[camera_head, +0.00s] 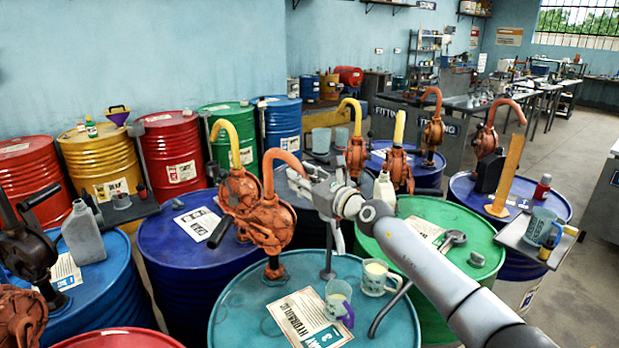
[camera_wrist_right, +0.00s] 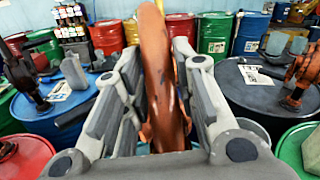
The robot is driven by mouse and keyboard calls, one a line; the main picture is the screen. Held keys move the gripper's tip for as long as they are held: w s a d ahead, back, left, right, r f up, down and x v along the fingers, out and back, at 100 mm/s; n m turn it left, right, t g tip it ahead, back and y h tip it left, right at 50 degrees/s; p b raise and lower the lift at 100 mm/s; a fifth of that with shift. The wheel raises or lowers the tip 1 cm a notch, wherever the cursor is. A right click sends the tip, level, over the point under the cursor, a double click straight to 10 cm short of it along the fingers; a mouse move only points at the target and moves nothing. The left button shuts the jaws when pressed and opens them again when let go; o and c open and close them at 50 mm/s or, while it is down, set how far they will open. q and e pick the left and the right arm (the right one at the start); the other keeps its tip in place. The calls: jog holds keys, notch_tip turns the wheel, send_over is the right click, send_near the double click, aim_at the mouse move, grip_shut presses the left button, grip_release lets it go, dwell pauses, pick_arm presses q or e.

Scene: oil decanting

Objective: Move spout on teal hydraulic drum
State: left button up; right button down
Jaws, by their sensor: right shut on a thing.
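The teal hydraulic drum (camera_head: 240,306) stands at the bottom centre of the head view, with a paper label on its top. Its orange hand pump (camera_head: 270,222) rises from the left part of the lid. The curved orange spout (camera_head: 278,158) arches over from the pump toward the right. My right gripper (camera_head: 302,182) is shut on the spout near its outer end. In the right wrist view the orange spout (camera_wrist_right: 158,70) runs between both fingers. My left gripper is not in view.
Two mugs stand on the teal drum, one with a purple handle (camera_head: 340,298) and one beside it (camera_head: 375,276). A crank handle (camera_head: 390,308) lies near its right edge. Blue (camera_head: 180,232) and green (camera_head: 468,288) drums crowd both sides. Another orange pump (camera_head: 238,194) stands close behind.

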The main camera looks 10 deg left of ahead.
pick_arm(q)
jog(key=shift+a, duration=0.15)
pick_arm(e)
jog(key=shift+w+d+r, duration=0.1)
jog(key=shift+r, duration=0.05)
jog(key=c, duration=1.1)
grip_release()
jog(key=shift+c, duration=0.2)
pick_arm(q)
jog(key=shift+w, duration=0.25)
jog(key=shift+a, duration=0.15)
pick_arm(e)
jog(key=shift+v, duration=1.1)
jog(key=v, duration=0.9)
jog(key=shift+s+d, duration=0.25)
jog(key=shift+d, duration=0.05)
